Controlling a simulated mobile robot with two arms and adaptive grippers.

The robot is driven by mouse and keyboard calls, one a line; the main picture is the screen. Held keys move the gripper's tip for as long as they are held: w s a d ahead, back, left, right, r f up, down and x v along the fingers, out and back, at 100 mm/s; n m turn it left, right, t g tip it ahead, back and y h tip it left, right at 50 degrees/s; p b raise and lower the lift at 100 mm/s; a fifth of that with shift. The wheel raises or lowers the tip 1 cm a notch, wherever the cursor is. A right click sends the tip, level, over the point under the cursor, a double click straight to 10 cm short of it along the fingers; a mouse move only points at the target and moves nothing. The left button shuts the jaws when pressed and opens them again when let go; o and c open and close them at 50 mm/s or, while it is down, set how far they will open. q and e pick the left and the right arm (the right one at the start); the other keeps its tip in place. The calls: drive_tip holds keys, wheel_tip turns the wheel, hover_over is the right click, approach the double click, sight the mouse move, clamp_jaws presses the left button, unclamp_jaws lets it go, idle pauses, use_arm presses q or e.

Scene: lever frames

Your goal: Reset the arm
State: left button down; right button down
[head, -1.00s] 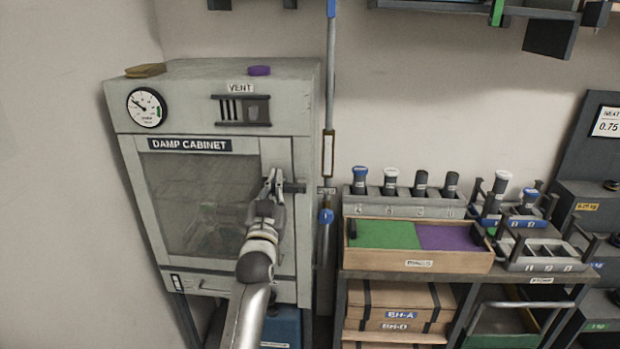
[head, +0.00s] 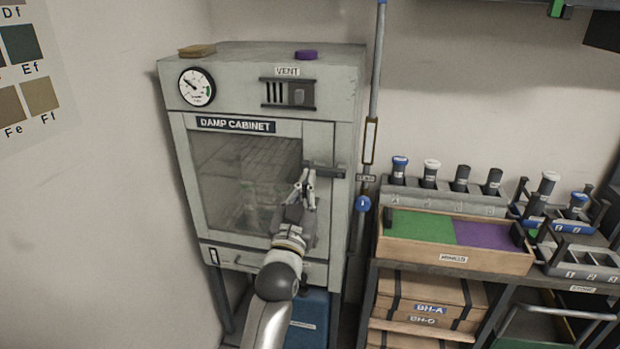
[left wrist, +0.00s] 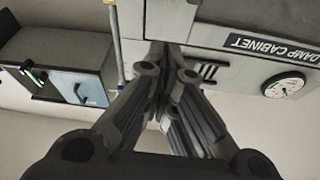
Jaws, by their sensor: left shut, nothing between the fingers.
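My left gripper (head: 304,181) is in front of the damp cabinet (head: 343,222), over the right part of its glass door, just below and left of the door handle (head: 324,170). Its fingers are together and nothing shows between them. In the left wrist view the left gripper (left wrist: 166,62) points at the cabinet front (left wrist: 224,62), which appears upside down. The cabinet door looks closed. My right arm and right gripper are not in view.
A blue-ended pole (head: 374,95) stands right of the cabinet. Further right, a shelf holds a rack of capped cylinders (head: 440,199) and a wooden tray (head: 450,259) with green and purple sections. Strapped boxes (head: 432,290) sit below.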

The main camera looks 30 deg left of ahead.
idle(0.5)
use_arm(q)
drive_tip(key=w+d+f+m+g+h, duration=0.1)
drive_tip(key=d+f+g+h, duration=0.15)
drive_tip(key=f, duration=1.05)
drive_tip(key=d+f+m+g+h, duration=0.1)
drive_tip(key=d+f+g, duration=0.2)
drive_tip(key=f, duration=1)
drive_tip(key=s+d+f+g+h, duration=0.1)
drive_tip(key=s+f+g, duration=0.15)
drive_tip(key=f, duration=0.45)
drive_tip(key=s+d+f+m+g, duration=0.15)
drive_tip(key=s+f, duration=0.25)
drive_tip(key=f, duration=0.4)
drive_tip(key=s+d+f+g+h, duration=0.1)
drive_tip(key=s+d+f, duration=0.1)
drive_tip(key=s+f, duration=0.35)
drive_tip(key=s+f+g, duration=0.5)
drive_tip(key=s+f, duration=1.3)
drive_tip(key=s+a+f+g, duration=0.1)
drive_tip(key=s+f, duration=0.3)
drive_tip(key=s, duration=0.7)
drive_tip(key=s+a+f+g, duration=0.1)
drive_tip(key=s+f+g, duration=0.2)
drive_tip(key=s, duration=0.9)
drive_tip(key=shift+s+a+f+m+g, duration=0.25)
drive_tip(key=shift+f+m+g, duration=0.1)
drive_tip(key=shift+f, duration=0.25)
drive_tip(key=shift+w, duration=0.1)
